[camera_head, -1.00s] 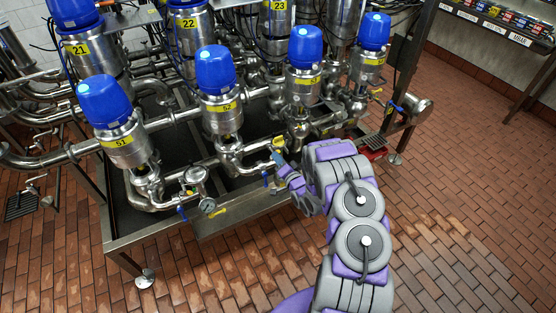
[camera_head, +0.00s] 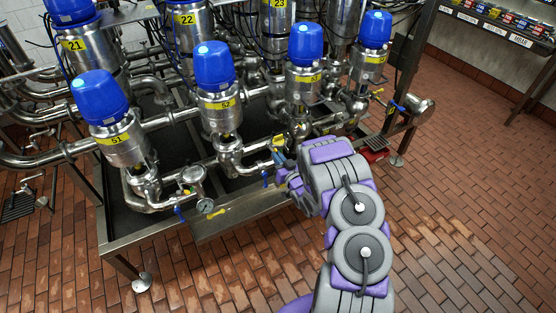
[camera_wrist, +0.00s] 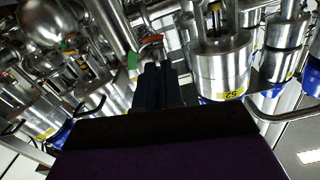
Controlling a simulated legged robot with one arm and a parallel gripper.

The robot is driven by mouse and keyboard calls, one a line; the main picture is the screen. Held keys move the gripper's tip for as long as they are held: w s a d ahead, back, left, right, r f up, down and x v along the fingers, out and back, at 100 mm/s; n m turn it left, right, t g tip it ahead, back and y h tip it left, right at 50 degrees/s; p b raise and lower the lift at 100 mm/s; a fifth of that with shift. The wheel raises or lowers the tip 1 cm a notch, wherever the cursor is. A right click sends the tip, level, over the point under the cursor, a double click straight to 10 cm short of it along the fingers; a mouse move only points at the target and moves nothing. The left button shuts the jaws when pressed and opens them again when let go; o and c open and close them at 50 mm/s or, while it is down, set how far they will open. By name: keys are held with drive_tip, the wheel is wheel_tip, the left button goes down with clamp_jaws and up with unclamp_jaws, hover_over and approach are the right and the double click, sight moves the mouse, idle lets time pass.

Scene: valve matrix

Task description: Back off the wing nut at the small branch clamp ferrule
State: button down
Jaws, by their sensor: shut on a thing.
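My gripper (camera_head: 281,171) is at the small branch pipe below the valve labelled 52, near a small yellow tag (camera_head: 279,142). In the wrist view its dark fingers (camera_wrist: 161,68) are close together, with their tips at the small branch clamp ferrule (camera_wrist: 150,42). The fingers are shut on the wing nut there, which they hide almost wholly. A green tag (camera_wrist: 133,62) lies just left of the fingertips. The clamp is too small and too covered by the gripper in the head view to make out.
Blue-capped steel valves (camera_head: 215,65) stand in rows behind the gripper. A pressure gauge (camera_head: 206,207) and a blue-handled tap sit to the left on the steel frame (camera_head: 240,212). The brick floor (camera_head: 460,210) to the right is open.

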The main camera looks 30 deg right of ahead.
drive_tip(key=shift+s+f+n, duration=0.1)
drive_tip(key=shift+f+n, duration=0.15)
drive_tip(key=shift+n, duration=0.25)
drive_tip(key=c, duration=1.4)
unclamp_jaws()
drive_tip(key=shift+c, duration=0.2)
drive_tip(key=shift+o, duration=0.9)
drive_tip(key=shift+r, duration=0.15)
drive_tip(key=s+p, duration=0.4)
drive_tip(key=s, duration=1.3)
drive_tip(key=shift+d, duration=0.4)
